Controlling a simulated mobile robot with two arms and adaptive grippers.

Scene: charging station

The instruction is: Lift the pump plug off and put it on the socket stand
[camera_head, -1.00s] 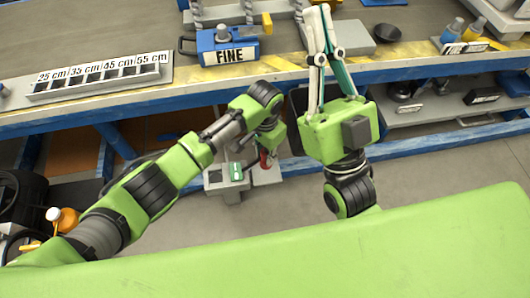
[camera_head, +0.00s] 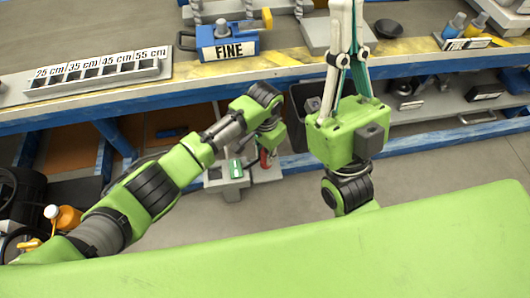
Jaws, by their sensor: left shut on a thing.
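My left arm comes in from the left and bends down at its wrist. My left gripper (camera_head: 266,152) points down, largely hidden behind that wrist. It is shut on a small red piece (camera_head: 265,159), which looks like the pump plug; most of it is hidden. A low grey unit with a green label (camera_head: 235,169) stands just left of and below it; I cannot tell whether they touch or whether this is the socket stand. My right gripper (camera_head: 347,60) is large, with white and teal fingers pointing up the picture. Its tips are cut off by the top edge.
A blue-edged workbench crosses the view. It bears a grey length gauge (camera_head: 98,77), a blue box marked FINE (camera_head: 228,44) and a dark bowl (camera_head: 388,28). A dark bin (camera_head: 300,104) and a lower shelf are behind my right gripper. Grey floor (camera_head: 425,178) is open at right.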

